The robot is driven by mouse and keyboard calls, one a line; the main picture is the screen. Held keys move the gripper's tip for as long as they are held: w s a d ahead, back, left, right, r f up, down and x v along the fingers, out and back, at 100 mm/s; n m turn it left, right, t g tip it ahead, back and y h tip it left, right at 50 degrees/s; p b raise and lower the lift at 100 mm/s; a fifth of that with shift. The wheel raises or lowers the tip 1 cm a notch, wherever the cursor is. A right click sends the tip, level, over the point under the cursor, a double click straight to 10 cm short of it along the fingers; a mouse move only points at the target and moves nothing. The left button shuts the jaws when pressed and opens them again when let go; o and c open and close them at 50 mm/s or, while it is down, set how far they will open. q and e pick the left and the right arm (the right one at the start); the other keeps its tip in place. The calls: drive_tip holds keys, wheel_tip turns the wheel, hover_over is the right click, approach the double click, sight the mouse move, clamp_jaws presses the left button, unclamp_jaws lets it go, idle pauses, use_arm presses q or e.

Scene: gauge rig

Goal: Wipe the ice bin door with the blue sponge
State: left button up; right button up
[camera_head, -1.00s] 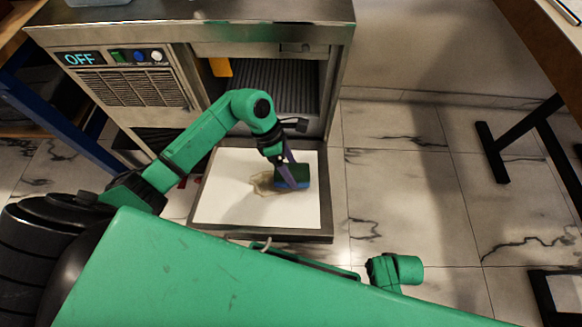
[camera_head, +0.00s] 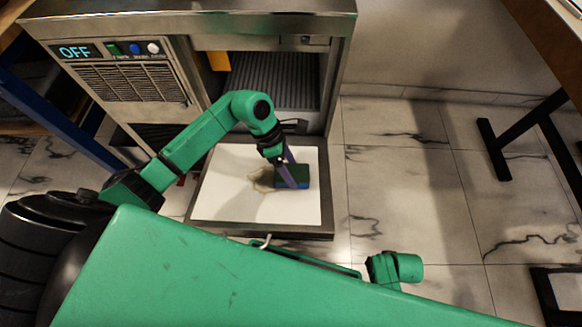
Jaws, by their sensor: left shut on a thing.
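The ice bin door (camera_head: 225,195) lies folded down and open in front of the machine, its white inner face up. A brownish stain (camera_head: 262,181) shows on it, just left of the sponge. The blue sponge (camera_head: 297,183), with a dark green top, is on the right half of the white face. My left gripper (camera_head: 290,175) is shut on the sponge from above; its purple fingers hide part of it. The sponge seems to touch the door. The jaws of my right gripper do not show; only a green piece of my right arm shows at the lower right.
The steel ice machine (camera_head: 190,32) stands behind the door, its display reading OFF. Its bin opening (camera_head: 275,82) holds an orange-yellow piece (camera_head: 219,60) at the upper left. A dark-legged table (camera_head: 520,130) stands at right. Tiled floor between is clear.

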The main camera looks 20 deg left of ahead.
use_arm(q)
drive_tip(key=shift+s+d+f+b, duration=0.1)
drive_tip(key=shift+s+f+b, duration=0.05)
drive_tip(key=shift+f+b, duration=0.45)
drive_tip(key=shift+s+f+b, duration=0.15)
drive_tip(key=shift+f+b, duration=0.2)
drive_tip(key=shift+f, duration=0.35)
